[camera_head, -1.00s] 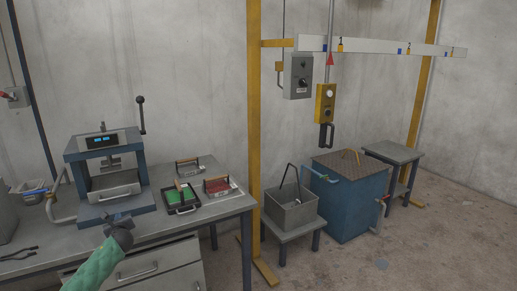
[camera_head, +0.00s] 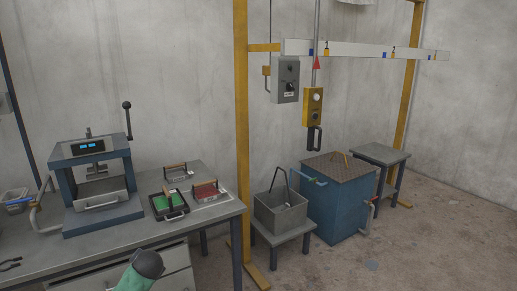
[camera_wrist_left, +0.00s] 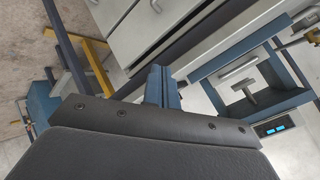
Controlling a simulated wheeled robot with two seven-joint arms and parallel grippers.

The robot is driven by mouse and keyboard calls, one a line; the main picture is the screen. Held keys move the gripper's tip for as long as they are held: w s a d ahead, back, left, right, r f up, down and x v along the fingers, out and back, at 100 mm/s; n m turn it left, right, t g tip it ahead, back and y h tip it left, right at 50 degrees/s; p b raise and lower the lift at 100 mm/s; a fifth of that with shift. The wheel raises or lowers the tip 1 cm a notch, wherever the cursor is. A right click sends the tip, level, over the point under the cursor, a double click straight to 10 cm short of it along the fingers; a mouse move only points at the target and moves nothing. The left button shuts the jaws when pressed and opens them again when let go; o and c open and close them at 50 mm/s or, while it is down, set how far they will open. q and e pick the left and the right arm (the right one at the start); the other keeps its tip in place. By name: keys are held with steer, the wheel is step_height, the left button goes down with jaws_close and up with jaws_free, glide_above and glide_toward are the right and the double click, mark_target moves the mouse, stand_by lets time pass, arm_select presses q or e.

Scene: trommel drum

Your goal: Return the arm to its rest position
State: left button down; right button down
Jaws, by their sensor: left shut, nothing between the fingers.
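My left arm, with a green sleeve and a dark round wrist, shows at the bottom edge of the head view, in front of the bench drawers. My left gripper (camera_wrist_left: 162,88) shows in the wrist view with its blue-grey fingers shut together and nothing between them. In the head view the fingers are hidden behind the wrist. My right gripper is in neither view.
The grey bench (camera_head: 105,246) carries a blue press (camera_head: 97,180), a tray with a green block (camera_head: 167,203) and a red-filled tray (camera_head: 206,192). A grey bin (camera_head: 281,211) and blue tank (camera_head: 339,205) stand right, beside a yellow post (camera_head: 241,130).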

arm_select(q)
steer(key=s+d+f+g+h, duration=0.1)
steer(key=s+d+f+h, duration=0.1)
steer(key=s+d+f, duration=0.5)
steer(key=s+d+f+n+g+h, duration=0.15)
steer(key=s+d, duration=0.25)
steer(key=s, duration=0.4)
steer(key=s+d+f+g+h, duration=0.1)
steer(key=s+d+f, duration=0.5)
steer(key=s, duration=0.2)
steer(key=s+d+f+g, duration=0.1)
steer(key=s+f, duration=0.3)
steer(key=s, duration=0.4)
steer(key=s+d+f+g+h, duration=0.1)
steer(key=s+d+f, duration=0.2)
steer(key=s, duration=0.5)
steer(key=s+d+f+n+g, duration=0.1)
steer(key=s+d+f+g, duration=0.1)
steer(key=s+f, duration=0.3)
steer(key=s, duration=0.4)
steer(key=shift+f, duration=0.2)
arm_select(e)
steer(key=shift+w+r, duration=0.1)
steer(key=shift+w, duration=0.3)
arm_select(q)
steer(key=shift+d+h, duration=0.1)
steer(key=shift+h, duration=0.15)
